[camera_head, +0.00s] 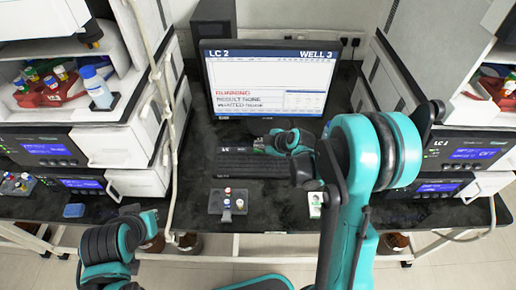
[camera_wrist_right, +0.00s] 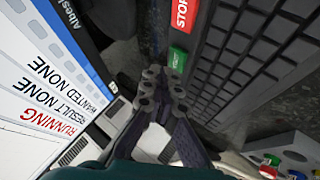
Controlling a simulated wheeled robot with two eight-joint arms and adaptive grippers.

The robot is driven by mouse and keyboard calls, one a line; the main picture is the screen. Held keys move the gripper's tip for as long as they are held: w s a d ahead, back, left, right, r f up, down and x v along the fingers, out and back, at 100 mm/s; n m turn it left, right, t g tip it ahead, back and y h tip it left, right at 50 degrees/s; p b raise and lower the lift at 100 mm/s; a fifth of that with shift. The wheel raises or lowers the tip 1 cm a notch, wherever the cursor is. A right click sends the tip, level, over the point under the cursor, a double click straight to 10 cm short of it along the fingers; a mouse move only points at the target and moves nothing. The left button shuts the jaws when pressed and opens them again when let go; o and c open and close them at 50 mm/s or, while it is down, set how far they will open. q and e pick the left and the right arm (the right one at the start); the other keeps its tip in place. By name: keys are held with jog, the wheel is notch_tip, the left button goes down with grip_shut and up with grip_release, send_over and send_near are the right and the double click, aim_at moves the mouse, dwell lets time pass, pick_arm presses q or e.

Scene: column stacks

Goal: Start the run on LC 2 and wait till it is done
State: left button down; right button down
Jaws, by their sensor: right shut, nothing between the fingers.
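The monitor (camera_head: 265,85) at the back of the bench is headed LC 2 and WELL 3, with RUNNING in red. Its screen (camera_wrist_right: 60,90) also shows in the right wrist view, with RUNNING, RESULT NONE and WANTED NONE. The black keyboard (camera_head: 240,165) lies before it. A red STOP key (camera_wrist_right: 182,14) and a green key (camera_wrist_right: 177,60) sit at the keyboard's edge. My right gripper (camera_wrist_right: 165,85) is shut and empty, its fingertips close to the green key; contact cannot be told. My left arm is at lower left; its gripper is not in view.
A small dark holder (camera_head: 228,203) with coloured-cap vials stands in front of the keyboard. A white-labelled vial (camera_head: 315,203) stands to its right. Instrument stacks with blue displays flank the bench, the left (camera_head: 45,148) and right (camera_head: 470,153). A pale tube hangs at left.

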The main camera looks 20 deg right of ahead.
aim_at(259, 151)
jog(key=shift+r, duration=0.1)
notch_tip(259, 151, up, 5)
jog(key=p, duration=0.3)
jog(key=shift+p, duration=0.4)
